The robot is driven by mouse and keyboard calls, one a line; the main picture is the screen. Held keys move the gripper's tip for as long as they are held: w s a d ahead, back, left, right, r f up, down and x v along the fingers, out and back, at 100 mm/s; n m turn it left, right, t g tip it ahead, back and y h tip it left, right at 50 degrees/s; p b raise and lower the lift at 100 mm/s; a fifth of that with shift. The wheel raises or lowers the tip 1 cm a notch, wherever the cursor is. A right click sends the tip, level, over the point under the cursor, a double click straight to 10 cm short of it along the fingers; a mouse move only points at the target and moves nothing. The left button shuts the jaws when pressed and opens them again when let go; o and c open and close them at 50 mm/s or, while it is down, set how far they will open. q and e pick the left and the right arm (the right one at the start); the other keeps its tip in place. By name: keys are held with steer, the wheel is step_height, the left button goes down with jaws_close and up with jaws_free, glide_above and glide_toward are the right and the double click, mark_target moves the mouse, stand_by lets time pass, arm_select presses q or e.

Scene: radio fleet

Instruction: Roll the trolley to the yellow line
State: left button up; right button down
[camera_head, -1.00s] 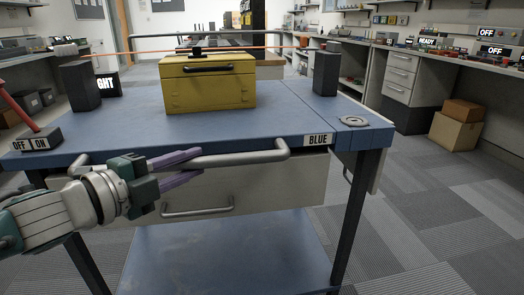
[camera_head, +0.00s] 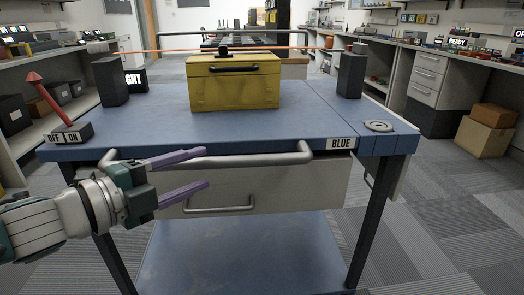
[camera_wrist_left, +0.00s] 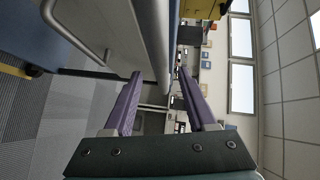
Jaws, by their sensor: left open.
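The trolley has a blue top (camera_head: 300,122), a push handle (camera_head: 262,159) along its near edge, a pale drawer (camera_head: 285,185) and a blue lower shelf (camera_head: 240,255). A label on its edge reads BLUE. My left gripper (camera_head: 206,168) is open at the near side, its upper purple finger overlapping the handle and its lower finger in front of the drawer. In the left wrist view, a grey bar (camera_wrist_left: 150,40) runs up ahead of the fingers; I cannot tell whether it lies between them. A yellow strip (camera_wrist_left: 14,71) shows on the floor at that view's left. My right gripper is not in view.
A yellow toolbox (camera_head: 234,85) and two dark posts stand on the trolley, with a red lever switch (camera_head: 52,108) at its left corner. Benches line both sides. Cardboard boxes (camera_head: 487,132) sit at right. Carpet floor is clear at lower right.

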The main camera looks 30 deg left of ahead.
arm_select(q)
steer(key=p+v, duration=0.1)
steer(key=v, duration=0.4)
steer(key=shift+s+a, duration=0.1)
steer(key=shift+s, duration=0.25)
